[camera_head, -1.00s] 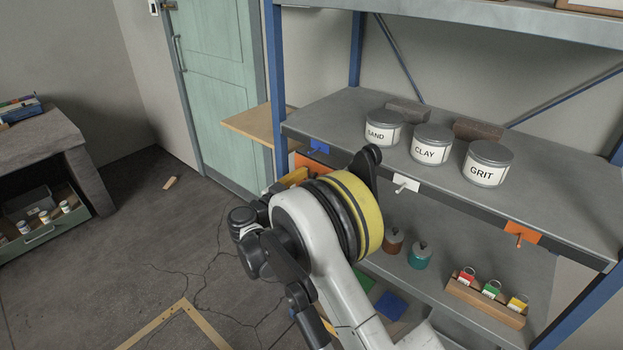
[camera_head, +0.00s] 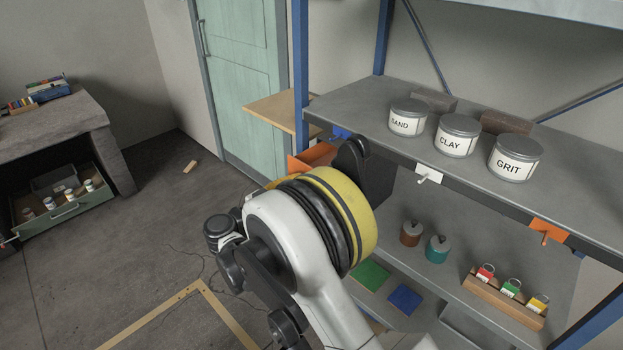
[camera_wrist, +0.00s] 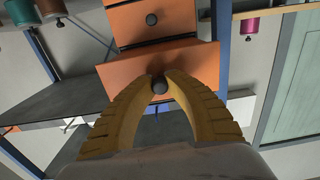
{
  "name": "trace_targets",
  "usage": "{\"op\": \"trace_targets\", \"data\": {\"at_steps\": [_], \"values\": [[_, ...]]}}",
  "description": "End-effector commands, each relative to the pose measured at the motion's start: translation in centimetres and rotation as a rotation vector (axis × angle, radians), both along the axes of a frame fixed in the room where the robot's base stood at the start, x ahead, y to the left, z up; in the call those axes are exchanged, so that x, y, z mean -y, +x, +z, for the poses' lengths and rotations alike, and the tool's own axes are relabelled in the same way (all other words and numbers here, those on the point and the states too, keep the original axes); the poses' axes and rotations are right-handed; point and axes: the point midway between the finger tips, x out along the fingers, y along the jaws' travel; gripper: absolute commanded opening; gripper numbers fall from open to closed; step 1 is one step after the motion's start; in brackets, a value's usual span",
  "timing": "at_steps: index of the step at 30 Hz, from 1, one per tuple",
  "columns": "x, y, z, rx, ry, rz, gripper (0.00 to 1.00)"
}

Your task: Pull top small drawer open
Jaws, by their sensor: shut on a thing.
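In the wrist view, which looks upside down, a small orange drawer (camera_wrist: 198,62) with a dark round knob (camera_wrist: 159,86) is lowest in the picture. Its front looks larger than the orange drawer beside it (camera_wrist: 178,20), so it stands out towards me. My gripper (camera_wrist: 160,88) has its yellow fingers closed around the knob. In the head view, the orange drawer (camera_head: 312,157) shows behind my arm, with part of its inside visible. My arm hides my gripper and the knob there.
A wooden board (camera_head: 272,110) juts out near the green door (camera_head: 240,60). A stone bench (camera_head: 75,125) with an open green drawer (camera_head: 70,212) stands left. Floor between is mostly clear.

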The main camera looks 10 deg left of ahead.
Motion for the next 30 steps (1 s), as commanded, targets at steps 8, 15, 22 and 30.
{"op": "trace_targets", "data": {"at_steps": [8,15,22,30], "values": [[0.1,0.0,0.0,0.0,0.0,0.0,0.36],[0.1,0.1,0.0,0.0,0.0,0.0,0.41],[-0.9,-1.0,0.0,0.0,0.0,0.003,0.41],[-4.5,-5.6,0.0,0.0,0.0,0.004,0.41]]}}
